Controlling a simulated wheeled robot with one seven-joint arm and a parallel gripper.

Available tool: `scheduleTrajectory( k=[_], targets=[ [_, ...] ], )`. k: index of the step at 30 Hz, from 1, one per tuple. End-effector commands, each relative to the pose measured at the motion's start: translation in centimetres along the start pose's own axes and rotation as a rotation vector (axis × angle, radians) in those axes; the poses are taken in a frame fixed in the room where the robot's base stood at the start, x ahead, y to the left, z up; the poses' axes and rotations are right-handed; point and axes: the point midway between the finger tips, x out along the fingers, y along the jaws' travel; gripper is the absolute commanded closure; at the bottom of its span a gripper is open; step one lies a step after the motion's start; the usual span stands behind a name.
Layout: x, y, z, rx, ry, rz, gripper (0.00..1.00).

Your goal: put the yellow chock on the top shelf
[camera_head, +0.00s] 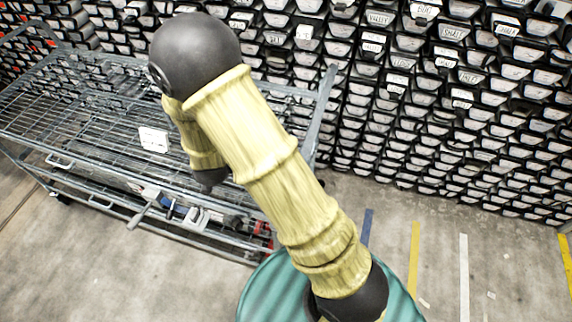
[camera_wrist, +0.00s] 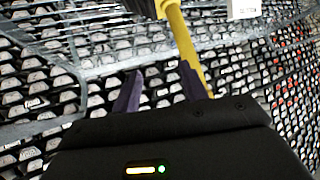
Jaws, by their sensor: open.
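My gripper (camera_wrist: 160,70) is open in the wrist view, its two dark fingers apart with nothing between them. A long yellow piece (camera_wrist: 184,45) with a dark part at its upper end shows beyond the right finger. I cannot tell whether it is the yellow chock. In the head view no yellow chock can be made out, and my raised arm hides part of the cart. The top shelf (camera_head: 75,100) is the upper wire deck of a grey metal cart at the left. My gripper's fingers are not clearly visible in the head view.
A white card (camera_head: 153,138) is on the cart's upper deck. The lower deck holds several tools, including a blue item (camera_head: 167,207) and a red item (camera_head: 262,232). Racks of labelled black trays (camera_head: 440,90) fill the back. Striped concrete floor is clear at the right.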

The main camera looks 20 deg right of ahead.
Motion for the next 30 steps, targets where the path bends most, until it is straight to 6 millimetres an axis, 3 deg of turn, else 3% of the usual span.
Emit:
scheduleTrajectory(
  k=[3,8,18,22,29,30],
  targets=[
    [-2.3,2.1,-1.4,-0.009,-0.129,-0.031,0.57],
    [-6.5,5.6,-1.9,-0.064,-0.307,-0.059,0.57],
    [-17.4,14.7,-0.2,-0.233,-0.636,-0.018,0.57],
    [-19.2,16.5,0.3,-0.265,-0.691,0.002,0.57],
    [-19.4,16.6,0.4,-0.269,-0.7,0.004,0.57],
    [-19.4,16.6,0.4,-0.269,-0.7,0.004,0.62]
  ],
)
